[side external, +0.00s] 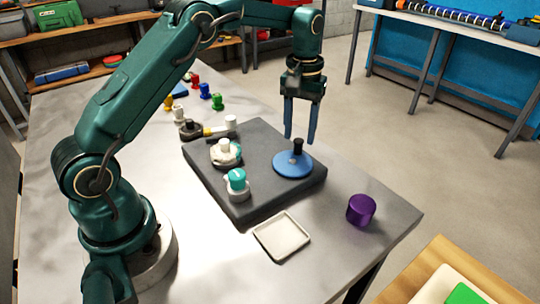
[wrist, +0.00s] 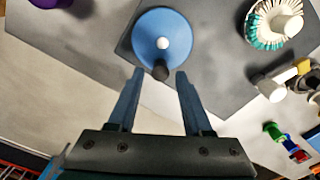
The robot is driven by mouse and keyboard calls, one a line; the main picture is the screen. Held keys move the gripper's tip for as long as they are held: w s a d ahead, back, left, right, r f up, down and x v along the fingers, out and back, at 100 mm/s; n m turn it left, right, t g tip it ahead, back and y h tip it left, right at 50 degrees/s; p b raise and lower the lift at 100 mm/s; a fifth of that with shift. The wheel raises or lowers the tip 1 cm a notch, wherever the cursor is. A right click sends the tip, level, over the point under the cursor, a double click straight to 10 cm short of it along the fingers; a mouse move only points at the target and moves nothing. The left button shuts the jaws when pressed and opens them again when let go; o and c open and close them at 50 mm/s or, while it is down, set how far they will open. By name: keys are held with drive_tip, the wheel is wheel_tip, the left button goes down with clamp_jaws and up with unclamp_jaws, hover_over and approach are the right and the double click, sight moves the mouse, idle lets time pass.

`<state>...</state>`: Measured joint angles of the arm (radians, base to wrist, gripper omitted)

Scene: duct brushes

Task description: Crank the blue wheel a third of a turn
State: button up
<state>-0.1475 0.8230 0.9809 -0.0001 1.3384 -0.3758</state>
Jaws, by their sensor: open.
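The blue wheel (side external: 292,164) lies flat on the right part of a dark grey board, with a black upright knob (side external: 297,147) near its rim. In the wrist view the blue wheel (wrist: 155,35) shows a pale round hub (wrist: 162,43) at its middle, and the black knob (wrist: 161,71) is on the side nearest my fingers. My gripper (side external: 300,138) is open, its blue-grey fingers pointing down above the wheel. In the wrist view my gripper (wrist: 158,75) has its two fingertips on either side of the black knob, apart from it. I cannot tell their exact height.
The dark board (side external: 240,203) also bears a white-topped part (side external: 225,152) and a teal-capped part (side external: 237,184). A purple cylinder (side external: 361,209) and a white tray (side external: 282,235) stand in front. Several small coloured pieces sit behind left.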

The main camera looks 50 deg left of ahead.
drive_tip(key=shift+r, duration=2)
drive_tip(key=shift+r, duration=0.2)
drive_tip(key=s+d+r+m+t, duration=0.2)
drive_tip(key=s+d+r+t, duration=0.2)
drive_tip(key=s+r, duration=0.7)
drive_tip(key=s+d+f+m+t, duration=0.1)
drive_tip(key=s+f+m, duration=0.3)
drive_tip(key=s+f, duration=0.3)
drive_tip(key=s, duration=0.4)
drive_tip(key=shift+d+f+t, duration=0.15)
drive_tip(key=shift+d+t, duration=0.1)
drive_tip(key=shift+t, duration=0.05)
